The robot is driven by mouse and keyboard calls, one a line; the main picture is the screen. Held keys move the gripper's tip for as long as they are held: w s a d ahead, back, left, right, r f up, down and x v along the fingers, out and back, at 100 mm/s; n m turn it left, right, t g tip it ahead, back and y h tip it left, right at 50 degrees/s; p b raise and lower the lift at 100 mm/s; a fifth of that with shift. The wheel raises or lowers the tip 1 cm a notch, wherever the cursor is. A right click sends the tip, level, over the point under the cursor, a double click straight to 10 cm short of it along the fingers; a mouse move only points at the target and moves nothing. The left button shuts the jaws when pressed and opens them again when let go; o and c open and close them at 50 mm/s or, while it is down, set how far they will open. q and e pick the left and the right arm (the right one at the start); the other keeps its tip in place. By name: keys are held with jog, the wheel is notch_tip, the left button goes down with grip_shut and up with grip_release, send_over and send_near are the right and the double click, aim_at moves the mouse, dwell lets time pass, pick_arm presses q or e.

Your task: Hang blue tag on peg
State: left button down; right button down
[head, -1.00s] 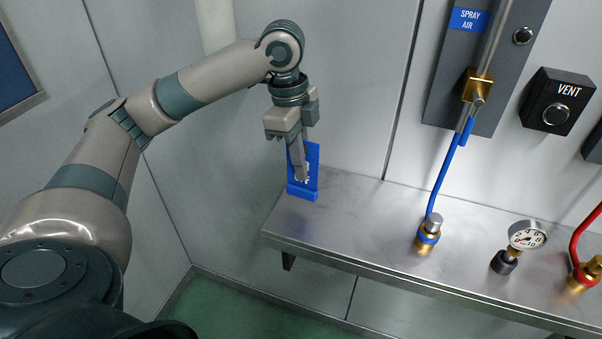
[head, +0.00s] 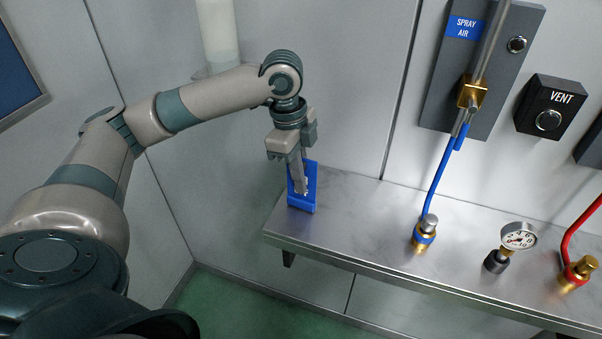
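The blue tag (head: 311,178) is at the left end of the metal shelf, roughly upright, with a thicker blue piece at its foot. My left gripper (head: 299,190) points down at it, its fingers reaching across the tag's face and hiding part of it. From this angle I cannot tell whether the fingers are closed on the tag or just in front of it, nor whether its foot touches the shelf. I cannot make out a peg for certain. My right gripper is not in view.
The metal shelf (head: 370,225) runs to the right along the wall. It bears a blue-hosed brass fitting (head: 424,235), a gauge (head: 518,237) and a red-hosed fitting (head: 578,272). A SPRAY AIR panel (head: 437,95) and VENT box (head: 553,102) hang above. The shelf between tag and blue hose is clear.

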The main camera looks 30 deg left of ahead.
pick_arm(q)
jog(key=shift+f, duration=0.2)
jog(key=c, duration=2)
grip_release()
jog(key=shift+f+b, duration=0.25)
jog(key=shift+b, duration=0.85)
jog(key=r, duration=0.2)
jog(key=a+r+b, duration=0.1)
jog(key=r, duration=0.1)
jog(key=shift+s+a+r+b, duration=0.2)
jog(key=shift+r+b, duration=0.1)
jog(key=shift+r, duration=0.1)
notch_tip(320, 180, up, 13)
jog(key=a, duration=0.2)
jog(key=shift+s+f, duration=0.15)
jog(key=shift+s, duration=0.15)
